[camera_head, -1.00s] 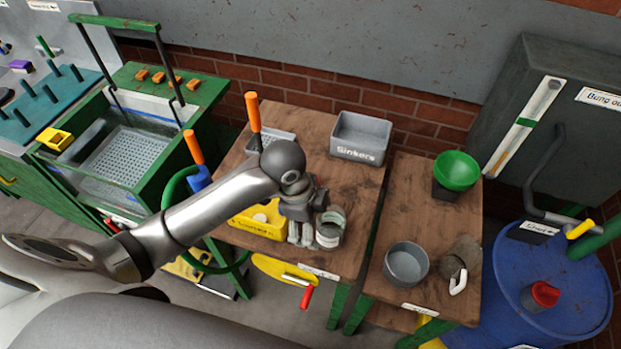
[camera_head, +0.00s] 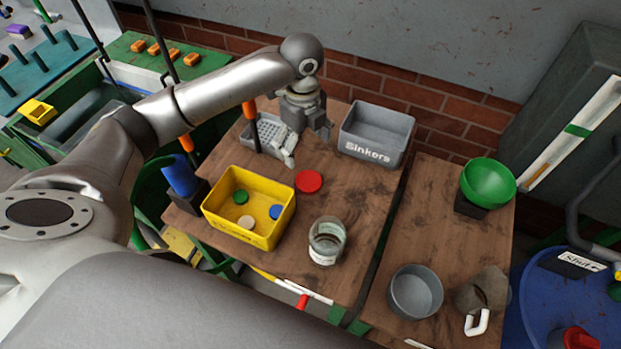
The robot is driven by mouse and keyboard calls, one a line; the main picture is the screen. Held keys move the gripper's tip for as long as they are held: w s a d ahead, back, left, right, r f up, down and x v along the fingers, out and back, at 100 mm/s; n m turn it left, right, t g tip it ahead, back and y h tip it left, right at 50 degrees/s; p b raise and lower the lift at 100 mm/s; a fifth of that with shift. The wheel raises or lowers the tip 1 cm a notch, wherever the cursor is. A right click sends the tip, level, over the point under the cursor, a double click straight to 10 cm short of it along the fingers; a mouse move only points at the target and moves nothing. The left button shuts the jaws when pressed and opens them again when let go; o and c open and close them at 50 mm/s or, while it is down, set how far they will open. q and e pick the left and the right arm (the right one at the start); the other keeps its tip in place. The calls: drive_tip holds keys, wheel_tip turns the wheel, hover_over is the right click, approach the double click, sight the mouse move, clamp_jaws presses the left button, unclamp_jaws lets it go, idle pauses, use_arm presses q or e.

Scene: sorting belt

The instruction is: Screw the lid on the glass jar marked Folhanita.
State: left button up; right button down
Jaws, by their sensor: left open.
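A glass jar (camera_head: 326,240) with a white label stands upright and apart on the wooden table, right of the yellow bin. It looks open at the top; the label's writing is too small to read. A flat red disc like a lid (camera_head: 309,181) lies on the table behind the jar. The yellow bin (camera_head: 265,243) holds a green lid (camera_head: 241,197), a white one (camera_head: 246,221) and a blue one (camera_head: 276,212). My left gripper (camera_head: 306,147) is open and empty, above the table behind the red lid. My right gripper is out of view.
Table right of the red lid is clear.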

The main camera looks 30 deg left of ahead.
use_arm(q)
hover_over(306, 178)
drive_tip(key=f, duration=0.5)
drive_tip(key=shift+w+a+f+p, duration=0.15)
drive_tip(key=shift+a+f+p, duration=0.05)
drive_tip(key=shift+a+p, duration=0.1)
drive_tip(key=shift+f, duration=0.1)
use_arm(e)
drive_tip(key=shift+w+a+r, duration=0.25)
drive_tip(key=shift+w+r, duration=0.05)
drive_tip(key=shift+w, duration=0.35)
use_arm(q)
drive_tip(key=shift+d, duration=0.1)
drive_tip(key=shift+f, duration=0.3)
drive_tip(key=f, duration=0.1)
drive_tip(key=f+p, duration=0.1)
drive_tip(key=f, duration=0.1)
drive_tip(key=shift+s+d+f, duration=0.25)
drive_tip(key=shift+f, duration=0.55)
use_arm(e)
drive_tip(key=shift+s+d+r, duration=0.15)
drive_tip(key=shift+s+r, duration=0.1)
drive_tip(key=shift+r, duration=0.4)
